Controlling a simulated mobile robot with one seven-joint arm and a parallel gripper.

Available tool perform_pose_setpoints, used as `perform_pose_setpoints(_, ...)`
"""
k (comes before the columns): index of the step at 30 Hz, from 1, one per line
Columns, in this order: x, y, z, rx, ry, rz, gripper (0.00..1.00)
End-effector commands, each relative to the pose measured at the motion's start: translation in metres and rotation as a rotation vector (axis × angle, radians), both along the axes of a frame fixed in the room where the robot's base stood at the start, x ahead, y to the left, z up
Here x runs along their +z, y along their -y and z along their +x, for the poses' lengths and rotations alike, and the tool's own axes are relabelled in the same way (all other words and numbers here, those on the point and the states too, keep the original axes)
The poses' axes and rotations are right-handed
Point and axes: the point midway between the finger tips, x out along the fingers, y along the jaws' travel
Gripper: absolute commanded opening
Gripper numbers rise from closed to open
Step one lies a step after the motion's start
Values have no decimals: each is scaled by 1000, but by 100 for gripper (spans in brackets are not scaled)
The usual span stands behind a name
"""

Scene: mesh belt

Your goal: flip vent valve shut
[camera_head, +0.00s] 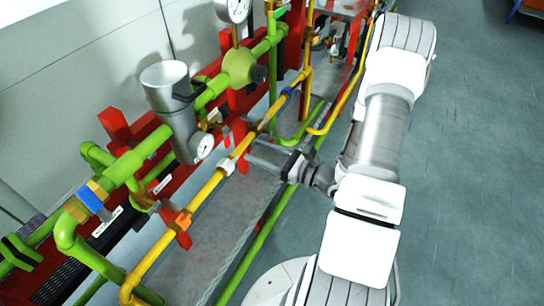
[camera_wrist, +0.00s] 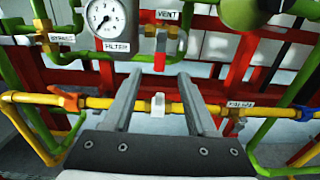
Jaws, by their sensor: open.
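The vent valve (camera_wrist: 160,47) is in the upper middle of the wrist view, under a white VENT label (camera_wrist: 167,14). It has brass fittings on a green pipe and a red handle (camera_wrist: 160,62) that hangs downward in the picture. My gripper (camera_wrist: 159,76) is open and empty, its two fingers apart with their tips just below the red handle in the picture. I see no contact with the handle. In the head view my gripper (camera_head: 250,151) reaches left over the yellow pipe area. The vent valve is hard to make out there.
A yellow pipe (camera_wrist: 96,103) crosses behind my fingers, with a white handle (camera_wrist: 157,106) between them. An orange handle (camera_wrist: 64,99) and a blue one (camera_wrist: 306,113) sit on it. A FILTER gauge (camera_wrist: 107,17) is left of the valve. Open floor (camera_head: 470,170) lies right.

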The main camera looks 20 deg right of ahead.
Motion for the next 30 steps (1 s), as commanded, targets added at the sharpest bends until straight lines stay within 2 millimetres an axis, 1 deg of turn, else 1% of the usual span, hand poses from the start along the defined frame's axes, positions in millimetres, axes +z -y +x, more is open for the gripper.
perform_pose_setpoints(1,0,6,-8,-4,-1,0,57)
perform_pose_setpoints(3,0,13,-16,-3,-1,-1,57)
perform_pose_setpoints(9,0,21,-30,0,0,0,57)
perform_pose_setpoints(26,1,21,-31,5,1,-2,57)
perform_pose_setpoints(29,9,15,-30,44,13,-25,57)
perform_pose_setpoints(30,16,9,-30,75,21,-45,57)
